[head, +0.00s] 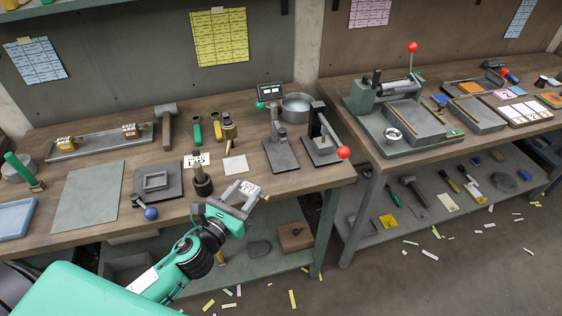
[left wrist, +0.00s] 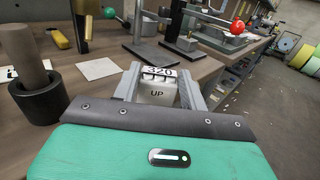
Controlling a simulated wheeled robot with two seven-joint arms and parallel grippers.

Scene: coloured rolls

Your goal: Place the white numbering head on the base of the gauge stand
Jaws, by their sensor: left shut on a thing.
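My left gripper (head: 246,196) is shut on the white numbering head (head: 249,188) and holds it near the front edge of the left bench. In the left wrist view the numbering head (left wrist: 158,92) sits between the two grey fingers and shows "UP" and a number plate. The gauge stand (head: 278,128) has a small digital display on top and a flat dark grey base (head: 281,156). Its base (left wrist: 152,53) lies beyond the gripper in the left wrist view, apart from the head, and looks bare. My right gripper is in neither view.
A press with a red ball lever (head: 322,138) stands just right of the gauge stand. A dark round holder with a wooden handle (head: 202,183) stands left of the gripper. A white card (head: 235,165) lies flat on the bench. A metal bowl (head: 296,107) is behind.

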